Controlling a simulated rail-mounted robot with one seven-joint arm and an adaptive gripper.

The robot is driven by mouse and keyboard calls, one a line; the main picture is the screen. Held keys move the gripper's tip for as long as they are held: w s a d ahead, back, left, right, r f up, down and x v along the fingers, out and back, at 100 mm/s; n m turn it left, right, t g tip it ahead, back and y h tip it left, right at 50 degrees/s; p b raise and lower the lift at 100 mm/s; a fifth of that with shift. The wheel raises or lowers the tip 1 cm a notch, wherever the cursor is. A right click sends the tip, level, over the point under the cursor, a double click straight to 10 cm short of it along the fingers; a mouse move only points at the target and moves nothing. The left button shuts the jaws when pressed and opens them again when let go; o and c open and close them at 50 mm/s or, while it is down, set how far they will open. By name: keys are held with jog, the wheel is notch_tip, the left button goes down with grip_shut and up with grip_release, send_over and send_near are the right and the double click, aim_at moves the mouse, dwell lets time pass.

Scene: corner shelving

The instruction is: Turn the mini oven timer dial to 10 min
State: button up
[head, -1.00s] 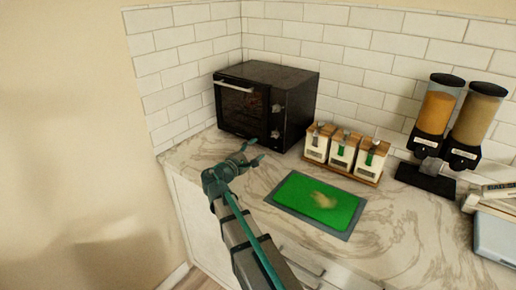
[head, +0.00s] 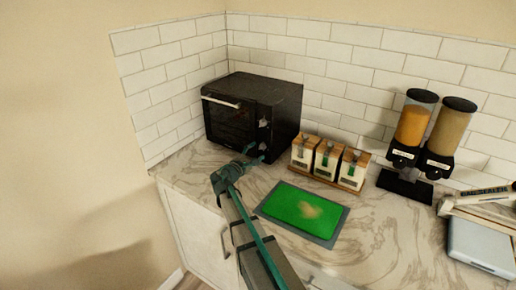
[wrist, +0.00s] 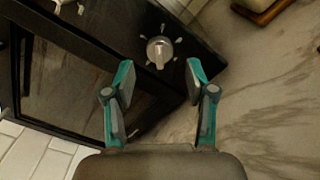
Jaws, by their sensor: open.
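The black mini oven (head: 252,112) stands at the back left of the counter, against the tiled wall. In the wrist view, a round silver dial (wrist: 159,50) with tick marks around it sits on the oven's dark front panel (wrist: 192,28). A second silver knob (wrist: 68,4) is partly cut off at the top left. My gripper (wrist: 158,80) is open and empty, its teal fingers on either side below the dial, which lies ahead between them. In the head view my gripper (head: 254,163) is just in front of the oven's lower right front. The dial's markings are too small to read.
A wooden rack with several white containers (head: 327,160) stands right of the oven. A green board (head: 303,210) lies on the marble counter in front. Two dispensers (head: 428,140) and a pale blue scale-like item (head: 482,245) are further right.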

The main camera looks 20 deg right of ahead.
jog(key=shift+x, duration=1.1)
grip_shut()
jog(key=shift+f, duration=0.1)
jog(key=shift+b, duration=0.45)
